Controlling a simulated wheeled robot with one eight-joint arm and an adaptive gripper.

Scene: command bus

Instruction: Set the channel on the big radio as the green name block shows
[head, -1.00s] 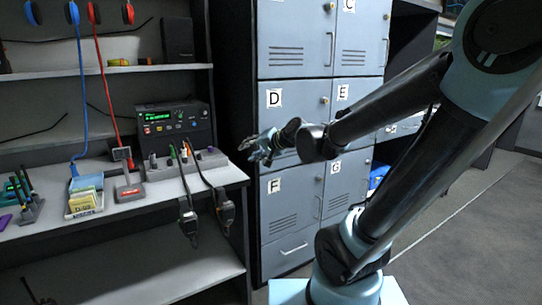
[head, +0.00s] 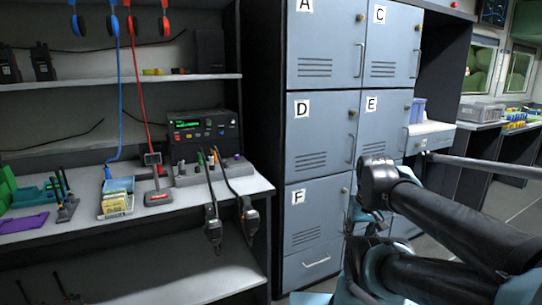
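The big radio (head: 203,131) is a black box with a lit green display (head: 187,123) and small coloured buttons, on the worktop left of the lockers. The display text is too small to read. I cannot make out a green name block for sure; a green case (head: 7,187) stands at the left edge, and a small yellow-green item (head: 152,71) lies on the upper shelf. My gripper (head: 362,213) seems to be partly behind my arm, in front of the lower lockers and well right of the radio. Its fingers do not show clearly.
A grey strip (head: 208,176) with plugs and hanging handsets stands before the radio. A desk microphone (head: 156,180) and card tray (head: 116,203) are to its left. Grey lockers (head: 322,130) rise at the right. Open floor lies further right.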

